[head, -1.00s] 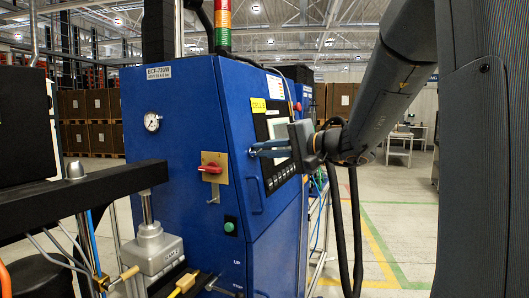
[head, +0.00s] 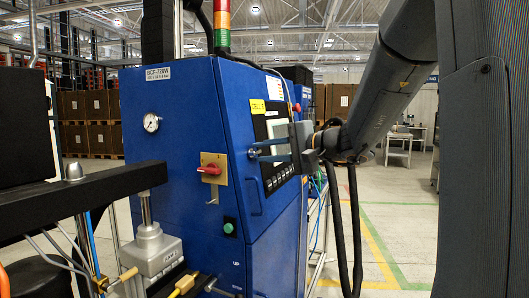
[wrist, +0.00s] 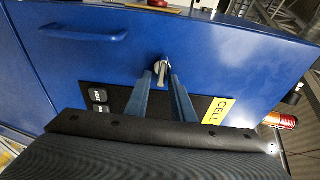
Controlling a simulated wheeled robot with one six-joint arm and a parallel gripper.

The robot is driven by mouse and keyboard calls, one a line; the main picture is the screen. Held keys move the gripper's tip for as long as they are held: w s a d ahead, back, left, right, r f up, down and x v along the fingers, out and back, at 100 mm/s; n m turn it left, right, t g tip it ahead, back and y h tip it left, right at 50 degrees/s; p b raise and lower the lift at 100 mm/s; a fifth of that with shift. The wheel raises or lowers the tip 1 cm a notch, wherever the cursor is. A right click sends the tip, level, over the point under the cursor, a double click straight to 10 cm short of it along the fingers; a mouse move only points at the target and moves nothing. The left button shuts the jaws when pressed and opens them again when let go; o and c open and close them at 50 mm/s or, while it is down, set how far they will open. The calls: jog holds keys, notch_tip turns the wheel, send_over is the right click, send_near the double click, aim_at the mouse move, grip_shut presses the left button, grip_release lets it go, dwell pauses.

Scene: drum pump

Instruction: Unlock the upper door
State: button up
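The blue upper door (head: 236,110) is the slanted face of the cabinet and looks closed. It bears a long handle (wrist: 85,32), also seen in the head view (head: 256,197). A small silver lock with a key-like piece (wrist: 161,69) sits at the door's edge; in the head view (head: 251,153) it is small. My gripper (wrist: 161,77) points at the lock, with one finger on each side of the silver piece. The fingers are apart and a gap shows around it; I cannot tell whether they touch it. In the head view my gripper (head: 257,151) reaches in from the right.
A dark panel with a screen (head: 279,140) and buttons lies beside the lock, close to my fingers. A yellow CELL label (wrist: 218,111) is near. A red switch (head: 209,170) and green button (head: 229,227) are on the left face.

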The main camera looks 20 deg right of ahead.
jog(key=shift+o, duration=0.3)
jog(key=b+v, duration=0.1)
jog(key=v, duration=0.6)
jog(key=shift+s+d, duration=0.25)
jog(key=shift+s, duration=0.05)
